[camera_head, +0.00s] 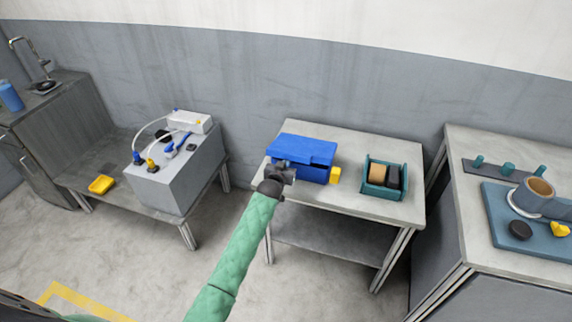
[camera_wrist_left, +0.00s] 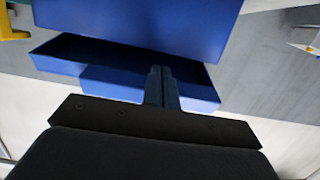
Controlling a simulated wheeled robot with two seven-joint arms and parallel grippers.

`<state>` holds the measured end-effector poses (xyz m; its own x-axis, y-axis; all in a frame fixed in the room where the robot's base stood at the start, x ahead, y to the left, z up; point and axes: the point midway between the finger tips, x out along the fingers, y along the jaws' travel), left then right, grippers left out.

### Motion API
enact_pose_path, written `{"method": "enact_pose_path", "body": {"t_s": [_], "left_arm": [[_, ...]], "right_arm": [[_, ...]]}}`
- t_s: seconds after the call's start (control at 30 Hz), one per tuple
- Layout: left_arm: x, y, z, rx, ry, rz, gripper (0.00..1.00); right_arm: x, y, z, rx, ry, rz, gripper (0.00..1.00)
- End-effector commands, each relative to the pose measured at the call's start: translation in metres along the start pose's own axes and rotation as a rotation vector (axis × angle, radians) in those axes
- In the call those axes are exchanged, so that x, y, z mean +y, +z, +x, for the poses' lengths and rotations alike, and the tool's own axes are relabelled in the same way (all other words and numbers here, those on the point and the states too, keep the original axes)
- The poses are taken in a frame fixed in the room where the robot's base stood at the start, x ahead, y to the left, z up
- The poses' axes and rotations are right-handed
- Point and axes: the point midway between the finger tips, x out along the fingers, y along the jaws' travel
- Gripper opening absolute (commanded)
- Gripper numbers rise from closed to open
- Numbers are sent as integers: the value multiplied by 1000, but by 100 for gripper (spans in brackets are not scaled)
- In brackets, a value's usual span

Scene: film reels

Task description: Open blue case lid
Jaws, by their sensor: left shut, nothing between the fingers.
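The blue case (camera_head: 311,173) sits on the middle table, with its blue lid (camera_head: 303,149) over the top. In the left wrist view the lid (camera_wrist_left: 140,22) stands apart from the case body (camera_wrist_left: 75,55), and a dark gap shows between them. My left gripper (camera_head: 284,167) is at the front left of the case. Its fingers (camera_wrist_left: 162,72) are together and empty, with the tips near the lid's edge. I cannot tell whether they touch the lid. A yellow piece (camera_head: 335,175) is at the case's right front. My right gripper is not in view.
A teal bin (camera_head: 384,192) with a tan and a black item stands right of the case. Left is a grey box (camera_head: 176,175) with cables on a low bench; right is a counter (camera_head: 480,235) with a blue mat. The table's front right is clear.

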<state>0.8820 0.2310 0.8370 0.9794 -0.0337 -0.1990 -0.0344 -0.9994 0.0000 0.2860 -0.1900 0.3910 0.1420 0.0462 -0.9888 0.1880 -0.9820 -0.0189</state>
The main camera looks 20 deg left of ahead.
Motion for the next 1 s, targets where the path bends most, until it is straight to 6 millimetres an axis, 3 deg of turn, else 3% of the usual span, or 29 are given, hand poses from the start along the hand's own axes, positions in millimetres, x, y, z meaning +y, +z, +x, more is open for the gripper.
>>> {"method": "enact_pose_path", "body": {"t_s": [0.63,1.0], "left_arm": [[0,-43,17,1,0,0,0],[0,-46,19,1,0,0,0]], "right_arm": [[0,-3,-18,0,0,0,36],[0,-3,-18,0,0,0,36]]}}
